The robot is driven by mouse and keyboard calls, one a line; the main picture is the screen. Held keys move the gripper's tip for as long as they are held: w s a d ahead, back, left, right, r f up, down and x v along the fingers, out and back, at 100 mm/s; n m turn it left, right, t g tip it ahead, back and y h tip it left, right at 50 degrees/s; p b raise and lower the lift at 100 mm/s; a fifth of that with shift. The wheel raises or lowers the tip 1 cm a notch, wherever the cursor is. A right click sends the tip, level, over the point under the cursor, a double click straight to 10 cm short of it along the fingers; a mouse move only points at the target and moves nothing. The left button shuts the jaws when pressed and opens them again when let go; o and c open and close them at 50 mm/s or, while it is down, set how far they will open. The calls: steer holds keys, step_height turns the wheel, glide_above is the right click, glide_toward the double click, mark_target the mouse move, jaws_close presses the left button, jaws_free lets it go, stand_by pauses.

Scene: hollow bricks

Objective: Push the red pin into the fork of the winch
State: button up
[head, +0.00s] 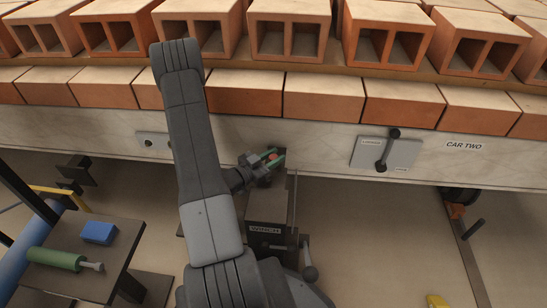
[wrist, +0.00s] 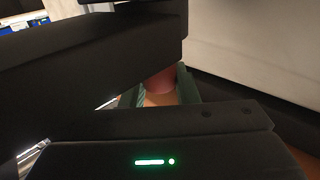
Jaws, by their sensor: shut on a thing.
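My gripper (head: 265,161) has green fingertips and is above the back of the dark winch (head: 266,212), close to the pale side of the car. It is shut on the red pin (head: 272,157), of which only a small reddish part shows in the head view. In the wrist view the red pin (wrist: 160,82) stands between the two green fingers, its lower part hidden by the dark gripper body. The winch's fork is not clear in either view, so I cannot tell whether the pin touches it.
The car (head: 330,140) carries rows of hollow bricks (head: 290,35) just behind the winch. A lever plate (head: 386,154) is on its side, right of my gripper. A small dark table (head: 75,274) at left holds a green cylinder (head: 55,259) and a blue block (head: 98,233). A crank handle (head: 308,262) sticks out by the winch.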

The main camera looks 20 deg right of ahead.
steer(key=o, duration=1.1)
steer(key=shift+a, duration=0.1)
steer(key=p+v, duration=0.2)
steer(key=v, duration=1.1)
steer(key=shift+s+a+p, duration=0.3)
steer(key=shift+p, duration=0.05)
steer(key=b+x, duration=0.2)
steer(key=x, duration=1.1)
steer(key=shift+w+d+f+b, duration=0.1)
steer(key=shift+w+d+b, duration=0.1)
steer(key=shift+b, duration=0.1)
steer(key=shift+w+d, duration=0.1)
steer(key=shift+d, duration=0.15)
steer(key=shift+r, duration=0.25)
